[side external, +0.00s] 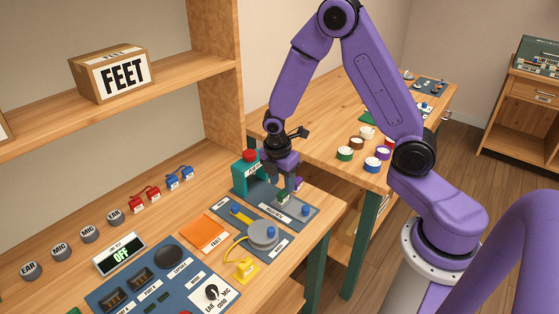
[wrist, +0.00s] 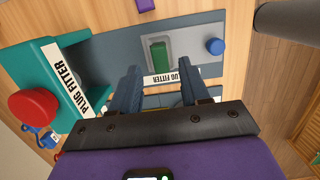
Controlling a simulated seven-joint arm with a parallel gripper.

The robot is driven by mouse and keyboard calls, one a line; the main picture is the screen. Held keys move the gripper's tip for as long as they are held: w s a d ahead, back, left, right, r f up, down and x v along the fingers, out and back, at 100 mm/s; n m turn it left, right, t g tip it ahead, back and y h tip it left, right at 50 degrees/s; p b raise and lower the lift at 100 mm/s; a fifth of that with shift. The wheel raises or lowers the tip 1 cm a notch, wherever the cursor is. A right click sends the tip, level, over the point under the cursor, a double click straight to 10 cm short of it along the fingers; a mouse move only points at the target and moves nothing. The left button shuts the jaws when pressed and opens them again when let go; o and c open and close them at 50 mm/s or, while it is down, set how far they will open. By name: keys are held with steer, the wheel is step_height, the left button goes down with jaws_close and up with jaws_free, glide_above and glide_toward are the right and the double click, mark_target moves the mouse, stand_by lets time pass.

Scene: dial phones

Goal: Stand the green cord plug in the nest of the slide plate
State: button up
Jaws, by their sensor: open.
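The green cord plug (wrist: 158,57) stands on the light grey slide plate (wrist: 188,40) of the plug fitter in the wrist view. In the side view the plug (side external: 283,197) shows just below my gripper (side external: 287,188). My gripper (wrist: 158,68) is open, its two fingers apart with the plug between and just beyond their tips. I see no finger touching the plug. The slide plate (side external: 297,209) has a blue knob (wrist: 215,46) at one end. The plug's foot and the nest are hidden, so I cannot tell how deep it sits.
The teal press with a red button (side external: 250,156) stands beside the slide plate. A small purple piece (wrist: 146,4) lies beyond the fitter.

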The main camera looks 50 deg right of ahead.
step_height(320, 180, up, 9)
steer(key=a, duration=0.1)
steer(key=s+a+r+m+y, duration=0.1)
steer(key=s+a+r+m, duration=0.1)
steer(key=s, duration=1)
steer(key=s+a+r+m+y, duration=0.1)
steer(key=s+a+r+m, duration=0.2)
steer(key=s, duration=1)
steer(key=shift+a+r, duration=0.55)
steer(key=shift+r, duration=0.15)
